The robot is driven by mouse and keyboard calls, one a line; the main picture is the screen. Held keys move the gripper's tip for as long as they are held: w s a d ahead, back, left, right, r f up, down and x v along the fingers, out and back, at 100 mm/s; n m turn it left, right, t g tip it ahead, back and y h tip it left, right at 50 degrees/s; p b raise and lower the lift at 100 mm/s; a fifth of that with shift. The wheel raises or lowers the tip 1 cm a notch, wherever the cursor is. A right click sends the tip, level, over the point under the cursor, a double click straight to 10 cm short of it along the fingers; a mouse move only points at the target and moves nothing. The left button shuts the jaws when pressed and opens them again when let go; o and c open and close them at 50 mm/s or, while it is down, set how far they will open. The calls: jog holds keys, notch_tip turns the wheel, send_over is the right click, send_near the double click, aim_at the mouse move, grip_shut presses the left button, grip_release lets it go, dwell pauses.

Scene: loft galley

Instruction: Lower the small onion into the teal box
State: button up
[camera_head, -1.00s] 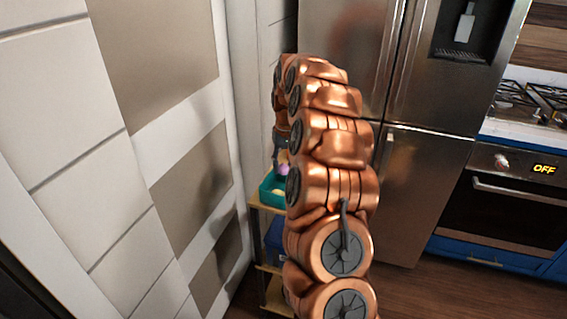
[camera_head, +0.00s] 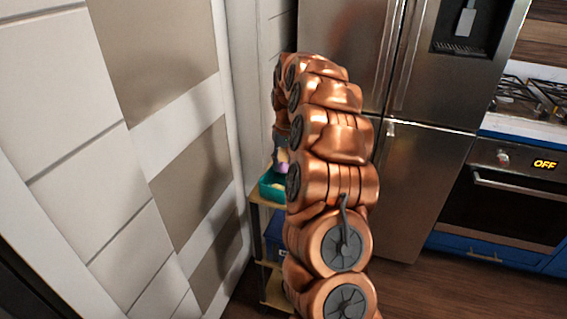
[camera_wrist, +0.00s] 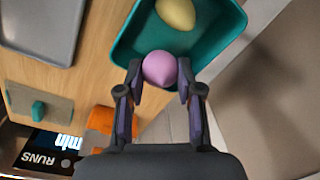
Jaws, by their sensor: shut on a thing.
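The small onion (camera_wrist: 159,69) is round and pink-purple. My gripper (camera_wrist: 160,88) is shut on it, one finger on each side, in the wrist view. The onion overlaps the near part of the teal box (camera_wrist: 122,46) in that view; its exact height over the box is hard to tell. The teal box is open-topped and holds a yellow, rounded thing (camera_wrist: 176,13) toward its far side. In the head view the teal box (camera_head: 268,190) sits on a shelf top, partly hidden behind my arm, and the onion (camera_head: 283,156) shows as a small purple patch.
The wooden shelf top (camera_wrist: 92,75) carries a grey tray (camera_wrist: 42,25) and a flat board with a teal block (camera_wrist: 39,109). An orange thing (camera_wrist: 101,119) is near the shelf's edge. A fridge (camera_head: 425,150) stands right of my arm, a panelled wall (camera_head: 190,150) left.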

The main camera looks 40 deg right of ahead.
jog(key=o, duration=1)
jog(key=shift+f, duration=0.15)
jog(key=shift+s+d+r, duration=0.1)
jog(key=shift+d+r, duration=0.1)
jog(key=shift+r, duration=2.85)
jog(key=shift+s+d+r, duration=0.1)
jog(key=shift+d+r, duration=0.05)
jog(key=shift+r, duration=2.85)
